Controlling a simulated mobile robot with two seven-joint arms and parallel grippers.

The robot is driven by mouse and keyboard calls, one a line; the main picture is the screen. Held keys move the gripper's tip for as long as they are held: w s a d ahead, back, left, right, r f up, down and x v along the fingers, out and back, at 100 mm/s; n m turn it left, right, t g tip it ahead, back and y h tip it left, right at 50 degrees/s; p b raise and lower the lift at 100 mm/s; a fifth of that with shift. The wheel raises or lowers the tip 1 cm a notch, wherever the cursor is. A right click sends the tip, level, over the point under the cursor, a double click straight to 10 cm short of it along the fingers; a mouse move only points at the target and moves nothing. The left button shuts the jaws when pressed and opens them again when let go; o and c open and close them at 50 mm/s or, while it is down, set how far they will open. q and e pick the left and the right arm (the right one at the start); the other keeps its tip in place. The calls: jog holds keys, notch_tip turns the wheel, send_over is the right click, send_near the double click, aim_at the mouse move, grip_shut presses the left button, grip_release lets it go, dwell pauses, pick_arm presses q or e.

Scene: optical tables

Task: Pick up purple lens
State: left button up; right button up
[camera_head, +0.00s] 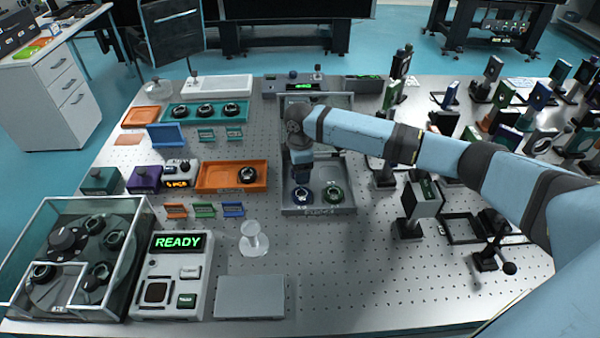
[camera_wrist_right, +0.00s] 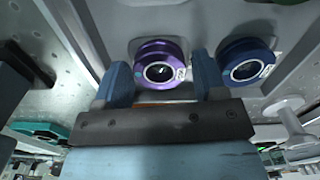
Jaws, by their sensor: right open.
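The purple lens (camera_wrist_right: 162,62) shows in the right wrist view as a round purple ring with a dark centre and a small white label. It sits in a grey tray (camera_head: 318,211). My right gripper (camera_wrist_right: 162,78) is open, with one blue finger on each side of the purple lens in that view. I cannot tell whether the fingers touch it. In the head view my right gripper (camera_head: 302,172) is over the tray and hides the purple lens. My left gripper is not in view.
A blue lens (camera_wrist_right: 246,62) lies close beside one finger; it also shows in the head view (camera_head: 303,196). A green lens (camera_head: 334,195) is in the same tray. An orange tray (camera_head: 215,178) stands to the left, and a white spool-shaped stand (camera_head: 253,240) in front.

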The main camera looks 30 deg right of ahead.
jog(key=c, duration=0.7)
